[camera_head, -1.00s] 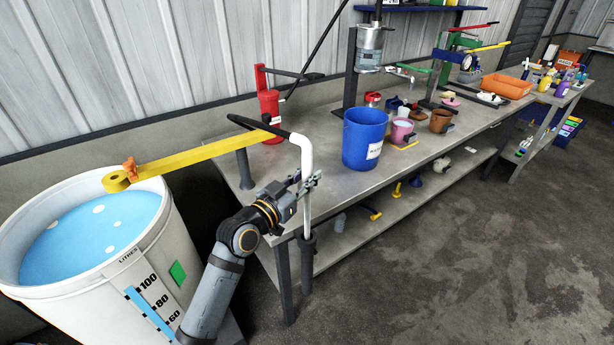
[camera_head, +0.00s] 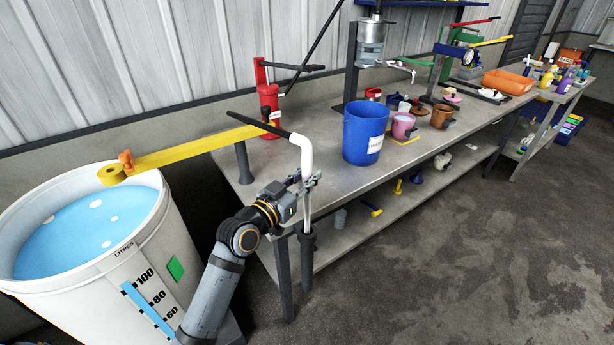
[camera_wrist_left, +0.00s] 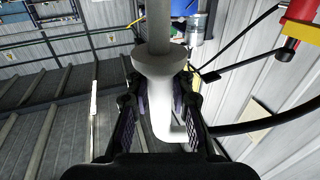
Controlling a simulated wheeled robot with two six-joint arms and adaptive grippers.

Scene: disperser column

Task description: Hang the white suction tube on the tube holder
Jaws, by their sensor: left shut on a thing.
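The white suction tube (camera_head: 306,160) stands roughly upright in front of the table's near left corner. Its bent top joins a black hose (camera_head: 258,124), and its lower end is a dark cylinder (camera_head: 307,245). My left gripper (camera_head: 307,184) is shut on the tube below the bend. The left wrist view shows the tube (camera_wrist_left: 162,108) between the two fingers (camera_wrist_left: 158,105), with a grey collar (camera_wrist_left: 159,60). A yellow arm (camera_head: 195,146) with a ring end (camera_head: 112,175) and orange knob reaches over the white barrel (camera_head: 150,250); it looks like the tube holder. My right gripper is not in view.
The barrel holds blue liquid (camera_head: 85,235). A grey table (camera_head: 320,195) carries a blue bucket (camera_head: 365,135), a red pump (camera_head: 269,108) and several cups. A dark post (camera_head: 243,163) stands at its left end. The floor (camera_head: 450,260) at the right is clear.

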